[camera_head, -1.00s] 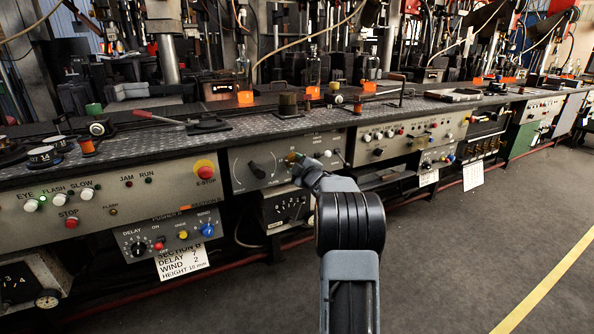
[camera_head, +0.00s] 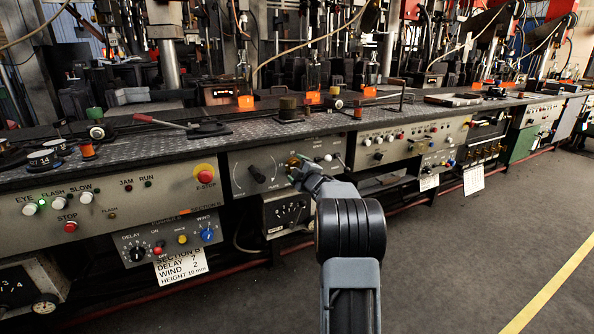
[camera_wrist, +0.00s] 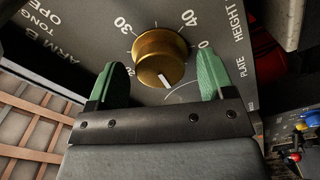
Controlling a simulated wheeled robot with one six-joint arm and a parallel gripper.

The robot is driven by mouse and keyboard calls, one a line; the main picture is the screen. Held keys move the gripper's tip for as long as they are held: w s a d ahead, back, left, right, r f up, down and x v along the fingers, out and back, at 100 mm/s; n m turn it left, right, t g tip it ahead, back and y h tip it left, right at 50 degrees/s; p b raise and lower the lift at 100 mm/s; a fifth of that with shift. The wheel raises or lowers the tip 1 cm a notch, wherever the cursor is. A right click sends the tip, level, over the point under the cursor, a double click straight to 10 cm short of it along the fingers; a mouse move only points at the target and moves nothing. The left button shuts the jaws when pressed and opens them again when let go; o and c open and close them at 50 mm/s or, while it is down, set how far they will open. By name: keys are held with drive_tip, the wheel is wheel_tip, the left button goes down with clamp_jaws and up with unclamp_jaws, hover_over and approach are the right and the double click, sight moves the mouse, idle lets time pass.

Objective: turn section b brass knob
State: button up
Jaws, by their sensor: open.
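The brass knob (camera_wrist: 160,57) is in the wrist view, round, with a white pointer mark on its face, on a grey panel with a dial scale showing 30 and 40 and the words PLATE HEIGHT. In the head view the brass knob (camera_head: 293,163) shows small on the section panel, partly hidden by my gripper. My gripper (camera_wrist: 160,82) is open, its two green fingers on either side of the knob in the wrist view, with gaps between fingers and knob. In the head view my gripper (camera_head: 301,172) is at the panel by the knob. Contact cannot be seen.
A black rotary knob (camera_head: 257,173) sits to the left on the same panel. White-topped controls (camera_head: 328,157) are close on the right. The red E-STOP button (camera_head: 205,173) is further left. The tread-plate ledge (camera_head: 240,135) runs above. Open floor lies at the right.

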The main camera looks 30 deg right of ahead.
drive_tip(key=s+a+p, duration=0.2)
drive_tip(key=s, duration=1.1)
drive_tip(key=shift+s, duration=0.35)
drive_tip(key=s+a+r+m+g+h+p, duration=0.1)
drive_tip(key=a+r+m+g+p, duration=0.25)
drive_tip(key=a+r+p, duration=0.4)
drive_tip(key=s+a+r+m+g+h+p, duration=0.15)
drive_tip(key=a+r+m+p, duration=0.25)
drive_tip(key=r+p, duration=0.55)
drive_tip(key=s+a+r+m+g+y+p, duration=0.2)
drive_tip(key=s+a+r+g+p, duration=0.2)
drive_tip(key=s+a+p, duration=0.4)
drive_tip(key=s+a+r+m+g+y+p, duration=0.2)
drive_tip(key=s+a+r+g+y+p, duration=0.1)
drive_tip(key=s+a+p, duration=0.5)
drive_tip(key=shift+s+a+r+g, duration=0.65)
drive_tip(key=shift+s+a+g, duration=0.05)
drive_tip(key=shift+a+g, duration=0.45)
drive_tip(key=shift+c, duration=0.2)
